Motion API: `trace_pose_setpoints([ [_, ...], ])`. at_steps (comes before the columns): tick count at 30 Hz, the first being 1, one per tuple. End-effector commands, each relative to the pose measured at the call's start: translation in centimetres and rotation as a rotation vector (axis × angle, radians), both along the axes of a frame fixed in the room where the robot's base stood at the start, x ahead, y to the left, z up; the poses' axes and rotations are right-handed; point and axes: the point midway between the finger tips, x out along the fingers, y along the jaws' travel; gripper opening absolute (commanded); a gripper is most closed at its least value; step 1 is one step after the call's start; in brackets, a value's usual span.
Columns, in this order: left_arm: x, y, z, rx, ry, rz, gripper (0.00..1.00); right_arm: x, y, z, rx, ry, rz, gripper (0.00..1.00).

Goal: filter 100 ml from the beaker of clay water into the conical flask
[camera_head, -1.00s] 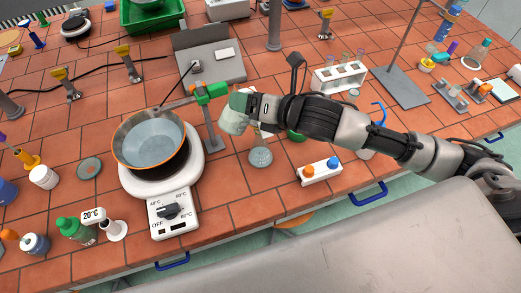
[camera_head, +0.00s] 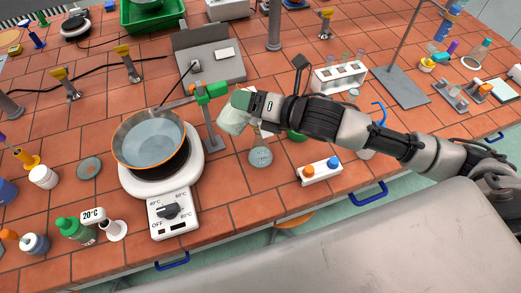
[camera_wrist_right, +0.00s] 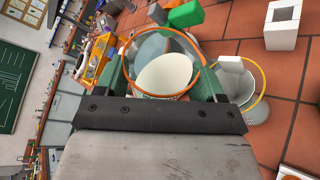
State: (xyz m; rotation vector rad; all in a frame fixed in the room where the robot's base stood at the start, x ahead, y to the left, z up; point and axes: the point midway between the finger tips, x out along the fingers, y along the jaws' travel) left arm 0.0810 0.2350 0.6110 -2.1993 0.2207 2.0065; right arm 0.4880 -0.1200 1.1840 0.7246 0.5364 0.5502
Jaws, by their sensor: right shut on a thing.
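My right gripper (camera_head: 243,103) is shut on a pale, cloudy beaker (camera_head: 232,121) and holds it above the bench, right of the hot plate. In the right wrist view the beaker (camera_wrist_right: 168,72) has an orange rim and sits between the green fingers (camera_wrist_right: 165,88). A cream surface inside it lies off-centre, and the beaker looks tilted. A clear vessel with a yellow rim (camera_wrist_right: 264,84) stands beside it, with something white inside. I cannot tell whether this is a funnel over the conical flask. My left gripper is not in view.
A hot plate (camera_head: 170,208) bears a copper-rimmed pan of water (camera_head: 150,140). A stand with a green clamp (camera_head: 211,91) is close to the held beaker.

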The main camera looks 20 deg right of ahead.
Motion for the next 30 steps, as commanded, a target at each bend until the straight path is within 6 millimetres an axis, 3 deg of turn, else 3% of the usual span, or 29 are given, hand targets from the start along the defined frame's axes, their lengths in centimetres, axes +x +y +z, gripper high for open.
trace_pose_setpoints([
  [30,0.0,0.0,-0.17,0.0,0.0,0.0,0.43,0.05,-0.1,-0.18,0.058,0.023,0.001,0.31],
])
